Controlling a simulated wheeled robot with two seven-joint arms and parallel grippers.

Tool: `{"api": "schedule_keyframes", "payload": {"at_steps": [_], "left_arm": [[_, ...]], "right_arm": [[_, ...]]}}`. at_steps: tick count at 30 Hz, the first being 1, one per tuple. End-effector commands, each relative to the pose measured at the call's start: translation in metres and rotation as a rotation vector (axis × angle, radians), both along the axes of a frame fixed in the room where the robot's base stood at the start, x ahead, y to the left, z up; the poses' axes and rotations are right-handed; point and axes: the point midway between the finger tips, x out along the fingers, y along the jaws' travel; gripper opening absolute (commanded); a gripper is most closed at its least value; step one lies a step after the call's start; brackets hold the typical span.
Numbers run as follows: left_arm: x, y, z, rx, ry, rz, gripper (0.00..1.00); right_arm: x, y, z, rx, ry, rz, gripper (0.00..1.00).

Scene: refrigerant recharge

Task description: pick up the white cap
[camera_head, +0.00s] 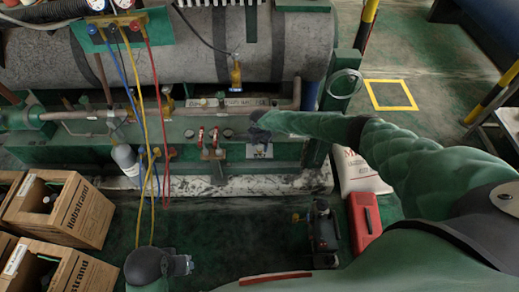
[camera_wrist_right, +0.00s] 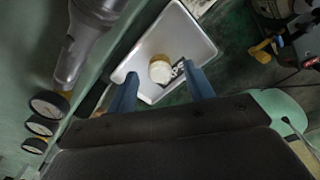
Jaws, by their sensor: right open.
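The white cap (camera_wrist_right: 160,70) shows in the right wrist view as a small round piece with a pale top and a tan side. It sits in a shallow white tray (camera_wrist_right: 190,28). My right gripper (camera_wrist_right: 159,78) is open, with one blue finger on each side of the cap in the picture; I cannot tell whether they touch it. In the head view, my right gripper (camera_head: 259,137) is over the tray (camera_head: 259,152) on the green bench and hides the cap. My left gripper (camera_head: 180,265) is low at the left; its jaws are unclear.
A large grey tank (camera_head: 170,45) with pipes and valves stands behind the bench. Red-handled valves (camera_head: 208,138) are left of the tray. Yellow, blue and red hoses hang at the left. Cardboard boxes (camera_head: 75,205), a pump (camera_head: 323,230) and a red case (camera_head: 364,217) are on the floor.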

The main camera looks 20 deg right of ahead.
Motion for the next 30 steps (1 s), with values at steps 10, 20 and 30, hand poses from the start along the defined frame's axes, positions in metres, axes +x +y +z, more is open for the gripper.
{"api": "schedule_keyframes", "payload": {"at_steps": [10,20,30], "left_arm": [[-0.001,-0.002,-0.002,-0.001,0.003,-0.003,0.45],[-0.001,-0.003,-0.002,-0.002,0.003,-0.005,0.45],[-0.001,-0.003,-0.002,-0.001,0.003,-0.006,0.45]], "right_arm": [[0.000,0.000,-0.008,0.000,0.000,0.000,0.52],[0.000,0.000,-0.007,0.001,-0.001,0.000,0.05],[0.001,0.000,0.006,0.002,-0.002,0.001,0.05]]}}
